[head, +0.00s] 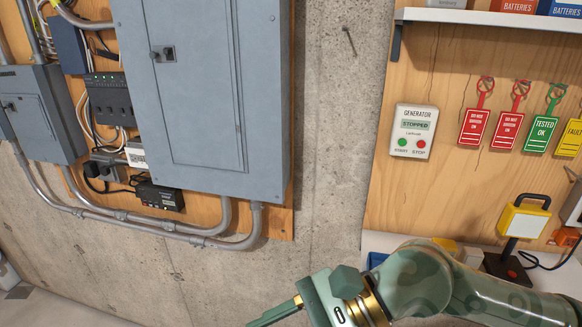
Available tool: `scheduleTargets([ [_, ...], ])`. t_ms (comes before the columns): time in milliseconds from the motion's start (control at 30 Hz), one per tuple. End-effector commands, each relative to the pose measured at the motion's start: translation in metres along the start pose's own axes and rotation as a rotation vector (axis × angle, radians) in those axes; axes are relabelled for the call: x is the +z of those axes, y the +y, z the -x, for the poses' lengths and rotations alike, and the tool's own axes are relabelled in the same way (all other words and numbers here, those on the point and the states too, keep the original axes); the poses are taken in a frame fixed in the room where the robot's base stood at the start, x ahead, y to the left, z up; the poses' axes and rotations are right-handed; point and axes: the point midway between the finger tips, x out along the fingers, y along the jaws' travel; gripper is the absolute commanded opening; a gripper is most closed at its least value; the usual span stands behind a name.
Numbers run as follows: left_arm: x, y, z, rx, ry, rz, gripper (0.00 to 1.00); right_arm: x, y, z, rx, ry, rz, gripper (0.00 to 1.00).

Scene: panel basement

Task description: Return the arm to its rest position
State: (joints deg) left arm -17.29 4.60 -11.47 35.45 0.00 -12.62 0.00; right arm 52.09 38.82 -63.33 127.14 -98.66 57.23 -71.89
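My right arm (435,275) comes in from the right along the bottom of the head view, green with a gold ring near the wrist. Its gripper (277,314) points left at the bottom edge, in front of the concrete wall. One finger-like part shows and the rest is cut off by the frame, so I cannot tell whether it is open or shut. No held object is visible. My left gripper is not in view.
A grey electrical panel (205,110) and conduits (150,222) are on the left wall. A generator control box (413,132) and hanging tags (509,129) are on the plywood. A shelf (480,17) is above. A work lamp (523,222) stands behind my arm.

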Motion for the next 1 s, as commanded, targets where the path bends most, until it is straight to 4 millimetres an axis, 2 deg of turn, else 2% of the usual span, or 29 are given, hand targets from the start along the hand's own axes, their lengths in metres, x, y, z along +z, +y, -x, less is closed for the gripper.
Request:
scheduleTargets([
  [33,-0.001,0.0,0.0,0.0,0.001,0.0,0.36,0.032,-0.008,-0.007,-0.09,-0.192,-0.104,0.5],
  [100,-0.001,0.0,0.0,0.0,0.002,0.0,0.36,0.073,-0.033,0.005,-0.254,-0.487,-0.307,0.5],
  [167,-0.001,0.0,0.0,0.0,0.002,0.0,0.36,0.09,-0.059,0.032,-0.402,-0.731,-0.511,0.5],
  [233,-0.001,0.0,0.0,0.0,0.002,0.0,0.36,0.083,-0.085,0.074,-0.584,-0.999,-0.772,0.5],
  [267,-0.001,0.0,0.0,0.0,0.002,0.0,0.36,0.071,-0.094,0.094,-0.667,-1.108,-0.89,0.5],
  [300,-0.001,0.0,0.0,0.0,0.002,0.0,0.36,0.047,-0.1,0.12,-0.781,-1.248,-1.051,0.5],
  [367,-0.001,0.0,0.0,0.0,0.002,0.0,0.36,0.001,-0.098,0.153,-0.955,-1.433,-1.279,0.5],
  [400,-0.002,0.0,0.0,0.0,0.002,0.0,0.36,-0.031,-0.089,0.169,-1.067,-1.534,-1.415,0.5],
  [467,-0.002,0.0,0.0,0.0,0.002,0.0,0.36,-0.078,-0.066,0.187,-1.233,-1.662,-1.6,0.5],
  [500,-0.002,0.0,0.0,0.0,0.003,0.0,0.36,-0.108,-0.046,0.195,-1.348,-1.732,-1.709,0.5],
  [567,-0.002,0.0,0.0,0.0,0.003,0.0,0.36,-0.145,-0.013,0.202,-1.511,-1.816,-1.851,0.5],
  [600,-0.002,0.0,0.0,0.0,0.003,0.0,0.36,-0.166,0.011,0.203,-1.618,-1.856,-1.931,0.5],
  [633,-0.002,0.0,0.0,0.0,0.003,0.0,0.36,-0.179,0.029,0.204,1.614,1.793,1.892,0.5],
  [700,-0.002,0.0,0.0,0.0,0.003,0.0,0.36,-0.203,0.069,0.203,1.586,1.636,1.775,0.5],
  [800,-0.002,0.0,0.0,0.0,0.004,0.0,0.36,-0.226,0.123,0.199,1.554,1.446,1.629,0.5],
  [967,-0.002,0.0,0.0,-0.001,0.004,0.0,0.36,-0.241,0.205,0.19,1.523,1.19,1.421,0.5],
  [1000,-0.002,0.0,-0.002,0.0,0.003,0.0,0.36,-0.252,0.216,0.182,1.511,1.148,1.401,0.5],
])
